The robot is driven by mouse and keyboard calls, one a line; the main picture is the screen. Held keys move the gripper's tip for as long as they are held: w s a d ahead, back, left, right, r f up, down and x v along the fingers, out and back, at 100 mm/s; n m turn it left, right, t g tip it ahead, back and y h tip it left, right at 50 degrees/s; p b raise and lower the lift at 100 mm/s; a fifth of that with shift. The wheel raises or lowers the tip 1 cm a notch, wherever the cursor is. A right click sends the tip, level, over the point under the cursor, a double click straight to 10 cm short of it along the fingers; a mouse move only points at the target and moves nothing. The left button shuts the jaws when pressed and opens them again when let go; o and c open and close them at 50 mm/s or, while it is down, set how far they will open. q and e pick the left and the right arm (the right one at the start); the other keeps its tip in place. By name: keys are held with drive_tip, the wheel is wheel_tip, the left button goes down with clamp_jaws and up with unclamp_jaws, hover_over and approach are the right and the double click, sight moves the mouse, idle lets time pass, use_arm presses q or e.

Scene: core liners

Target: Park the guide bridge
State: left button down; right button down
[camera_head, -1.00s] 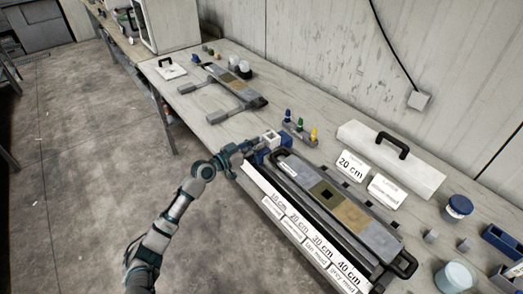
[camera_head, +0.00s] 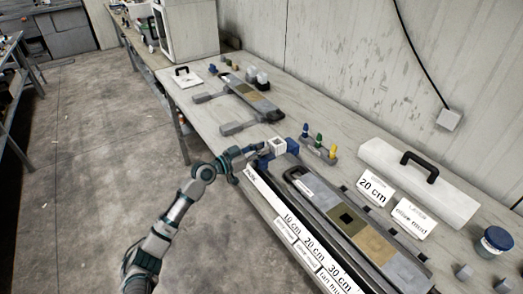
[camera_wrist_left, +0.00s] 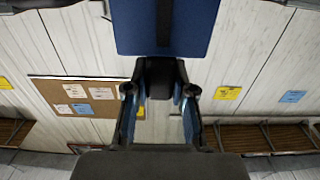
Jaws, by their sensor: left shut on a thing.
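The guide bridge appears to be the blue-and-white block (camera_head: 292,146) at the far left end of the long core tray (camera_head: 300,187). My left gripper (camera_head: 262,152) is at its left side, shut on it. In the left wrist view a blue body (camera_wrist_left: 190,27) with a dark upright bar fills the top middle, just beyond the gripper (camera_wrist_left: 160,85). I cannot tell whether the bridge touches the tray or hangs just above it. The tray holds a grey, dark and tan core strip. My right gripper is not in view.
A white label rail (camera_head: 268,208) runs along the tray's front. A small rack with coloured markers (camera_head: 318,148) stands behind the bridge. A white lidded box (camera_head: 425,185) and two cards (camera_head: 374,190) lie to the right.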

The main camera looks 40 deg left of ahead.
use_arm(q)
drive_tip(key=shift+a+r, duration=0.1)
drive_tip(key=shift+a, duration=0.1)
drive_tip(key=c, duration=1)
unclamp_jaws()
drive_tip(key=shift+a, duration=0.1)
drive_tip(key=shift+c, duration=0.2)
drive_tip(key=shift+o, duration=0.4)
drive_tip(key=shift+w+a, duration=0.1)
drive_tip(key=shift+a, duration=0.1)
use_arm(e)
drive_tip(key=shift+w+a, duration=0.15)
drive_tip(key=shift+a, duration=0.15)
use_arm(q)
drive_tip(key=shift+s+f, duration=0.2)
drive_tip(key=shift+s, duration=0.15)
drive_tip(key=v, duration=1.1)
drive_tip(key=shift+a, duration=0.2)
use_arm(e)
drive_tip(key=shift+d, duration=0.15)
use_arm(q)
drive_tip(key=shift+s, duration=0.1)
